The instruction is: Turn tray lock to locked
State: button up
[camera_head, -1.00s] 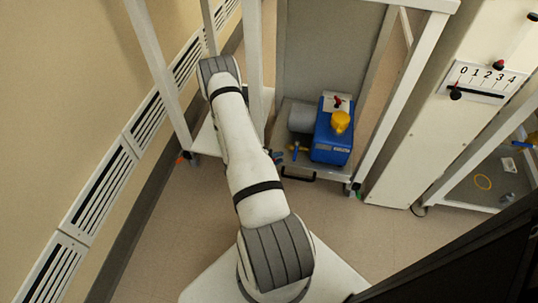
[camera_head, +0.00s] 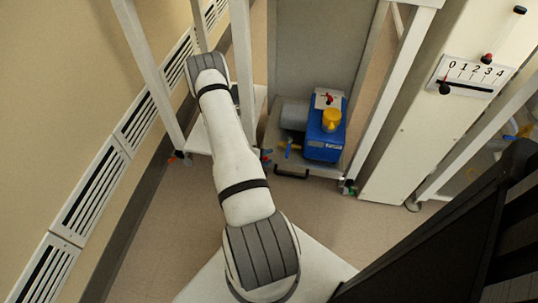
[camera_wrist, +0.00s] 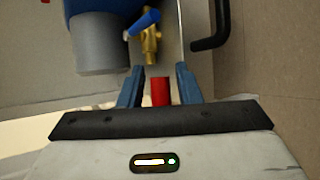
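My gripper (camera_wrist: 159,80) is at the bottom of the wrist view, with its two blue-grey fingers apart. A red bar-like piece (camera_wrist: 160,92), possibly the tray lock's handle, stands between the fingers with a gap on each side. Its base and its lock position cannot be made out. In the head view my arm hides most of the gripper. The tray (camera_head: 304,168) is low in the white frame and has a black front handle (camera_head: 291,175), which also shows at the upper right of the wrist view (camera_wrist: 211,30).
A blue pump (camera_head: 325,142) with a yellow cap and grey cylinder sits on the tray. A brass valve with a blue lever (camera_wrist: 146,22) is just beyond my fingers. White frame posts (camera_head: 243,70) stand close to my arm. A numbered slider panel (camera_head: 470,76) is at right.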

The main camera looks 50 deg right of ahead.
jog(key=shift+o, duration=0.6)
jog(key=shift+s, duration=0.1)
jog(key=p+v, duration=0.2)
jog(key=v, duration=0.5)
jog(key=shift+a+r+p, duration=0.15)
jog(key=shift+a+p, duration=0.15)
jog(key=shift+a, duration=0.05)
